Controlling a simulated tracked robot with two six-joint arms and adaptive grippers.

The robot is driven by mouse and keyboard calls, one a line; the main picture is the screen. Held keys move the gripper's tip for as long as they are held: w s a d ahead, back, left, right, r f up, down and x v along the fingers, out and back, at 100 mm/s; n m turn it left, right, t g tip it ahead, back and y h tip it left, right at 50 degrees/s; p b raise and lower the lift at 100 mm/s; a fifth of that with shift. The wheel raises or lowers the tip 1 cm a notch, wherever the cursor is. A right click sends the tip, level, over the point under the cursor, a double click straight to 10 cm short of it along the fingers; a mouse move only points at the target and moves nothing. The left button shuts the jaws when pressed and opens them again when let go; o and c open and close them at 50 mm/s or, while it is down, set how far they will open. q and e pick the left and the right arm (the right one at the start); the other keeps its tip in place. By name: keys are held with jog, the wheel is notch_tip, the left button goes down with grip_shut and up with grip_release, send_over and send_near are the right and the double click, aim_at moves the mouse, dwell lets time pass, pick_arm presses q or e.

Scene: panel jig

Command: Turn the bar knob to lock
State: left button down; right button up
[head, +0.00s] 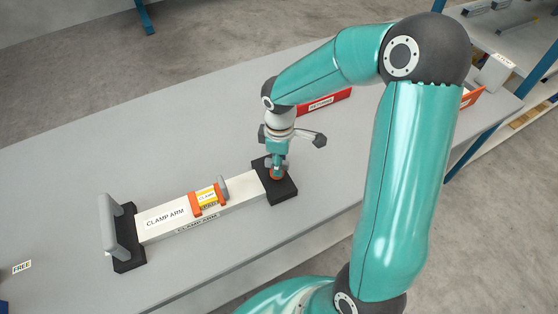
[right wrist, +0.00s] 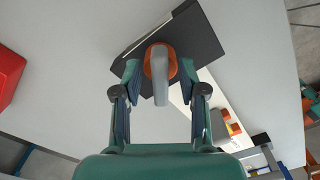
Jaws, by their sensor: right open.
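The bar knob (right wrist: 160,75) is an orange disc with a grey bar, on a black block (right wrist: 197,38) at the right end of the white clamp arm (head: 237,196). In the head view the orange knob (head: 276,178) shows just under my right gripper (head: 277,168). In the right wrist view my right gripper (right wrist: 160,85) is open, with one finger on each side of the knob. Small gaps seem to show between the fingers and the knob. The bar runs lengthwise between the fingers, pointing toward the gripper's palm. Any lock marking cannot be made out. My left gripper is not in view.
The clamp arm carries an orange bracket with a yellow labelled piece (head: 207,197). A grey handle (head: 116,222) stands on a black block at the left end. A red bin marked "RETURNS" (head: 325,103) stands behind.

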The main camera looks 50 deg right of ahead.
jog(key=shift+f, duration=0.1)
grip_shut()
